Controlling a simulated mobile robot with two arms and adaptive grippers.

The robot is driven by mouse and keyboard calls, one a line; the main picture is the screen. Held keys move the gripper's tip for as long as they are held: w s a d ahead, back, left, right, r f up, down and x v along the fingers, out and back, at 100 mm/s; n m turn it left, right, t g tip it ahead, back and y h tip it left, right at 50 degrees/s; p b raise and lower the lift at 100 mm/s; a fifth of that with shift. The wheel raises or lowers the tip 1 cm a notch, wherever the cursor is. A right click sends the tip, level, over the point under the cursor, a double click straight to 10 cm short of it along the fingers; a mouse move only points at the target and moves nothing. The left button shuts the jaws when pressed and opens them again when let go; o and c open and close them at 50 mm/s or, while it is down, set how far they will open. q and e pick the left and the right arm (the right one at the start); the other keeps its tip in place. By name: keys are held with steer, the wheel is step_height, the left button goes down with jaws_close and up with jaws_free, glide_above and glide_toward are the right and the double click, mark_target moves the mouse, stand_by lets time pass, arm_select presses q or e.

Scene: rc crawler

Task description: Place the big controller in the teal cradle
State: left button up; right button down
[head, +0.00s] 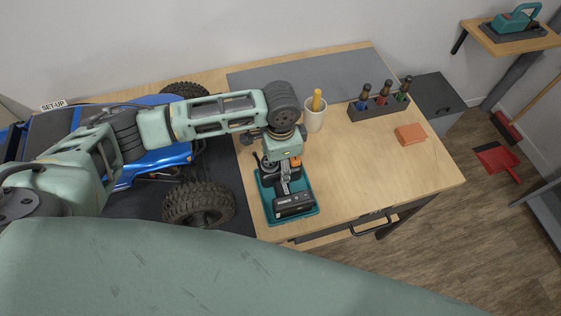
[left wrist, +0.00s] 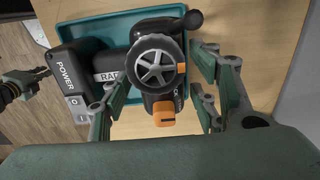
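The big controller (head: 293,205), black with orange parts and a wheel (left wrist: 157,69), shows in both views. In the head view its black base lies within the outline of the teal cradle (head: 268,212) at the table's front; I cannot tell whether it rests on the cradle floor. In the left wrist view its base and wheel overlap the edges of the cradle (left wrist: 160,12). My left gripper (head: 283,168) is right above it, pointing down. Its fingers (left wrist: 163,88) stand apart on either side of the controller with gaps visible. My right gripper (left wrist: 40,80) shows small at the left edge of the wrist view.
A blue crawler with big tyres (head: 199,205) stands on a dark mat to the left. A screwdriver rack (head: 379,108) and an orange block (head: 410,134) are to the right. The right front tabletop is clear.

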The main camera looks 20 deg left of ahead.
stand_by(0.3)
arm_select(q)
step_height(320, 180, up, 12)
steer(key=shift+r+b, duration=0.15)
steer(key=shift+b, duration=0.65)
